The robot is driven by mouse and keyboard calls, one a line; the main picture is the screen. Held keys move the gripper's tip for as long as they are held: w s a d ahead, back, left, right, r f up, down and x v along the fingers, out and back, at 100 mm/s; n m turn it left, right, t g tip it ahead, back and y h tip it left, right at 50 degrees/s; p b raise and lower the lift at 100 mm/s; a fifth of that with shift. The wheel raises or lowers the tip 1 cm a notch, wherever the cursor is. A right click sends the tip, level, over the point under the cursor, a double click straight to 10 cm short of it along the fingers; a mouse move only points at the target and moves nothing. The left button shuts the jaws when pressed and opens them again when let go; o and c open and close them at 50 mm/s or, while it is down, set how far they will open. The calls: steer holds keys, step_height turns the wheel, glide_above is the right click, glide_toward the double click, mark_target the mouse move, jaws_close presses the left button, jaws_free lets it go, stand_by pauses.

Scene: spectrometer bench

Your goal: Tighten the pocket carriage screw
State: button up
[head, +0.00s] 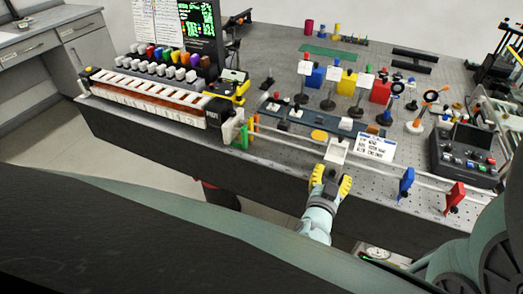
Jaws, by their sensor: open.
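A long pale rail (290,140) runs along the front edge of the bench in the head view. A white block-like carriage (338,149) sits on it near the middle; I cannot tell for certain that it is the pocket carriage. Its screw is too small to make out or is hidden by my gripper. My gripper (332,172), with yellow finger pads, is open just in front of and below the white carriage. I cannot tell whether it touches the carriage. No held object shows between the fingers.
A blue holder (407,181) and a red holder (454,196) stand on the rail to the right. A text card (375,147) is just behind. A control box (465,150) stands at the right. A long slotted rack (150,95) lies left. Optics posts crowd the bench behind.

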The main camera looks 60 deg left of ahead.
jaws_close()
steer(key=shift+m+b, duration=0.3)
steer(key=shift+b, duration=0.2)
steer(key=shift+f+b, duration=0.1)
steer(key=shift+b, duration=0.2)
steer(key=shift+r+m, duration=0.2)
steer(key=shift+m, duration=0.3)
jaws_free()
